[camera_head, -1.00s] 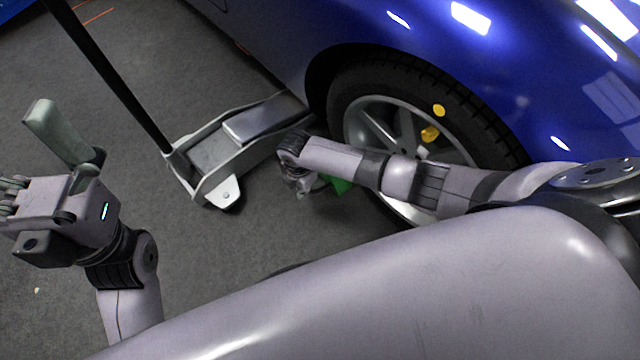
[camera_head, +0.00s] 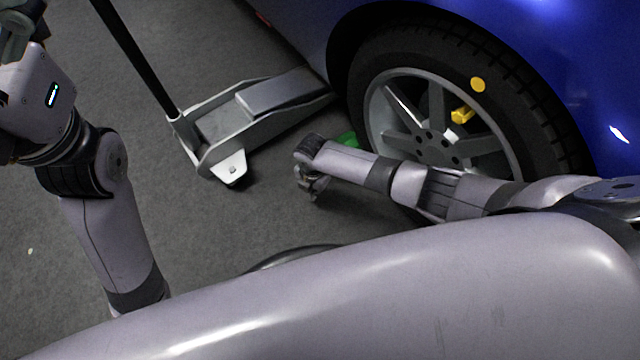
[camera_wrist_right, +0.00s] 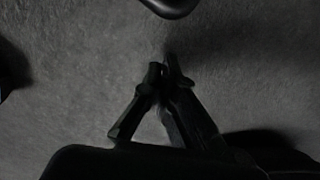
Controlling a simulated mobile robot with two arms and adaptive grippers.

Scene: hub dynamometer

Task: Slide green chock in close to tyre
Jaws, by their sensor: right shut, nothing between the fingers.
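The green chock (camera_head: 347,139) shows as a small green patch at the left of the tyre (camera_head: 520,110), just beyond my right wrist. My arm hides part of it, so I cannot tell whether it touches the tyre. My right gripper (camera_head: 312,190) points down at the floor on the near side of the chock, apart from its visible part. In the right wrist view my right gripper (camera_wrist_right: 166,68) is shut and empty above bare floor. My left gripper (camera_head: 14,28) is at the upper left, cut by the picture edge, and its fingers are unclear.
A grey floor jack (camera_head: 215,135) with a long black handle (camera_head: 135,55) stands left of the wheel, its front under the blue car (camera_head: 600,75). A yellow disc (camera_head: 478,85) and a yellow piece (camera_head: 463,114) show at the wheel. The floor lower left is clear.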

